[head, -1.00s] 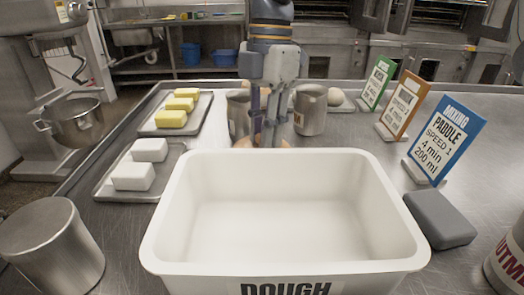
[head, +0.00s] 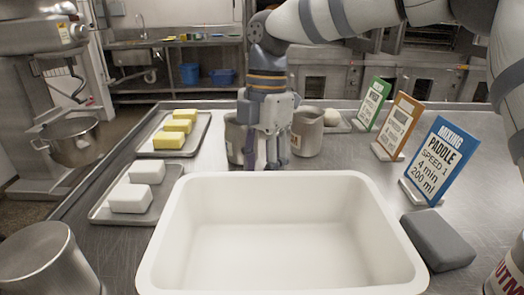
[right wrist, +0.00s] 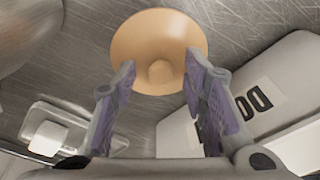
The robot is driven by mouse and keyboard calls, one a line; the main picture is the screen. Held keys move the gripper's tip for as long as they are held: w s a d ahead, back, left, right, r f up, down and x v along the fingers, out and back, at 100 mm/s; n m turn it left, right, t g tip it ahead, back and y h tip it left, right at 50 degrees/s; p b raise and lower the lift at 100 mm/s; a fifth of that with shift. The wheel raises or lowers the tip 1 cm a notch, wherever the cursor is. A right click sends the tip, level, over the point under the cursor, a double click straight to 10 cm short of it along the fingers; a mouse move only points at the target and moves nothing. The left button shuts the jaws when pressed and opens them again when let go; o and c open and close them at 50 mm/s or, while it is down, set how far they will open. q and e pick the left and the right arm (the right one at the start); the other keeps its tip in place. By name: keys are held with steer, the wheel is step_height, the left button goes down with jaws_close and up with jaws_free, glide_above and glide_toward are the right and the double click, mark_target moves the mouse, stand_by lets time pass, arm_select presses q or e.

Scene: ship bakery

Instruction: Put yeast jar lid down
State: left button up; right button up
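The yeast jar lid (right wrist: 158,38) is a round tan disc with a knob (right wrist: 160,72) facing my right wrist camera. It appears to lie knob up on the steel worktop. My right gripper (right wrist: 160,82) has its two purple-padded fingers spread, one on each side of the knob, with clear gaps between. In the head view my right gripper (head: 265,165) points down just behind the white dough tub (head: 290,180); the lid is hidden there. I cannot make out the yeast jar for certain. My left gripper is in neither view.
Two metal pitchers (head: 307,135) stand behind my right gripper. Trays with yellow butter (head: 174,140) and white blocks (head: 130,198) are on the left. Recipe cards (head: 440,160) and a grey block (head: 437,240) are on the right. A metal canister (head: 45,255) stands front left.

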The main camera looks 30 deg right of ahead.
step_height(320, 180, up, 11)
steer(key=w+d, duration=0.1)
steer(key=shift+d+r, duration=0.15)
